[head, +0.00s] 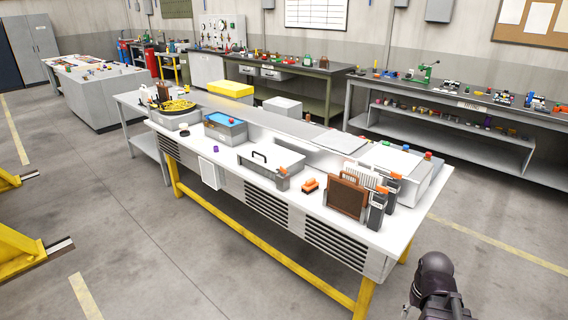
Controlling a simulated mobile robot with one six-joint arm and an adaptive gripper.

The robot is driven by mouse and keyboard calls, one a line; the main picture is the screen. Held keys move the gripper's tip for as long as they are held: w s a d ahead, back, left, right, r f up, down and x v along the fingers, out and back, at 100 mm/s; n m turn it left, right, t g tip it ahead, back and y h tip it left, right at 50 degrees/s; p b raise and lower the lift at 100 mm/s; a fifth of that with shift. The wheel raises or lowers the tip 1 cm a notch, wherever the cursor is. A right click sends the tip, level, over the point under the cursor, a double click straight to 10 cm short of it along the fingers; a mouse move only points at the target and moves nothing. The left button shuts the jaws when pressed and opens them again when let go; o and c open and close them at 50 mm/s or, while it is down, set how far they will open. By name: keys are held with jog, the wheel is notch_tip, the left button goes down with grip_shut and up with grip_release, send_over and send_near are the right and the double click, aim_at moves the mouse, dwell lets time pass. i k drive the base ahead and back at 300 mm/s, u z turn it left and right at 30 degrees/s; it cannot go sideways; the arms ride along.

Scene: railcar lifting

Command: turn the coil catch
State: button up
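A brown coil-like panel with a top handle (345,198) stands upright near the right end of the long white unit (222,162). Beside it, to its right, are two dark grey posts (377,212) with orange tops (381,189); one of these looks like the coil catch, but I cannot tell which or how it is turned. A white finned panel (362,178) stands just behind the brown one. Part of my dark arm shows at the bottom right, apart from the unit and lower in the picture. My gripper's fingertips do not show.
A loose orange piece (310,185), a grey lid with a black handle (270,160) and a blue-topped box (225,127) are on the unit. Yellow legs (363,298) hold it up. Yellow stands (28,255) are at left. The floor in front is clear.

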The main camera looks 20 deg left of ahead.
aim_at(283, 172)
jog(key=u, duration=0.45)
jog(key=i, duration=1.1)
jog(key=u, duration=0.55)
